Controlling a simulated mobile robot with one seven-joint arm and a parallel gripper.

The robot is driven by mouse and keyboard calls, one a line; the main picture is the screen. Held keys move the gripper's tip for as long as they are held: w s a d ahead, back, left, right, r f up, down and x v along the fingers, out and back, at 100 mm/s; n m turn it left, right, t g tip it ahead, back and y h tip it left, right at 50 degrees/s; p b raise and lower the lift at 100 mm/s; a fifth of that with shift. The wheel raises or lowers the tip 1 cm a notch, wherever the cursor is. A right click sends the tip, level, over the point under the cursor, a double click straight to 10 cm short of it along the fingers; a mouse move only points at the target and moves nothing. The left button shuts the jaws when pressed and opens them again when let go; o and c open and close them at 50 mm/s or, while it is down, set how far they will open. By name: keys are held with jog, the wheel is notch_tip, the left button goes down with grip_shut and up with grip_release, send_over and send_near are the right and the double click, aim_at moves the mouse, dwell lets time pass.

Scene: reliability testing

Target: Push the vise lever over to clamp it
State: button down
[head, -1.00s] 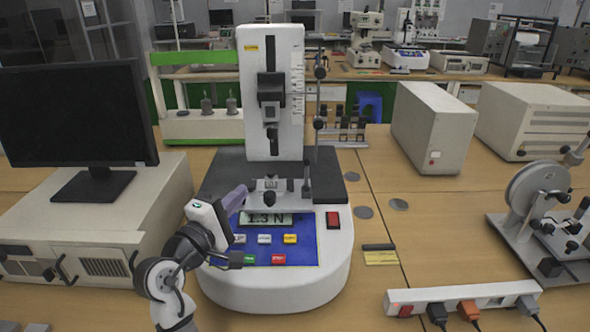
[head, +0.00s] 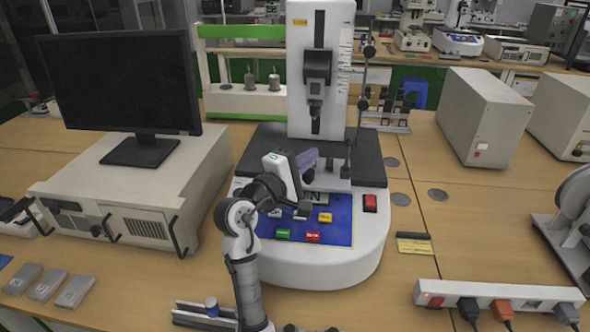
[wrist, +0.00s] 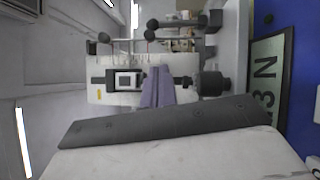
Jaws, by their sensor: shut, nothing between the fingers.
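The small grey vise (head: 328,182) sits at the front of the tester's black platform, partly hidden behind my gripper. An upright post with a dark knob (head: 347,169) stands at its right side; I cannot tell for sure whether this is the lever. My gripper (head: 312,156) is shut and empty, its purple fingers pointing up and away in front of the vise's left part. I cannot tell whether it touches the vise. In the wrist view the shut fingers (wrist: 157,88) point towards the tester's white column (wrist: 104,93).
The tester's blue panel (head: 335,232) lies below my gripper, its display (head: 316,195) partly covered. A monitor (head: 120,80) on a beige case stands left. A power strip (head: 500,295) lies front right, near a yellow-labelled piece (head: 414,246).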

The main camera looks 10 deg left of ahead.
aim_at(347, 154)
jog(key=w+d, duration=0.1)
jog(key=d, duration=0.2)
jog(key=w+d+r, duration=0.1)
jog(key=d, duration=0.1)
jog(key=shift+w, duration=0.35)
jog(key=shift+w+d+r+p, duration=0.1)
jog(key=shift+p, duration=0.3)
jog(key=shift+s+d+r+m, duration=0.1)
jog(key=shift+s+m, duration=0.1)
jog(key=shift+m, duration=0.1)
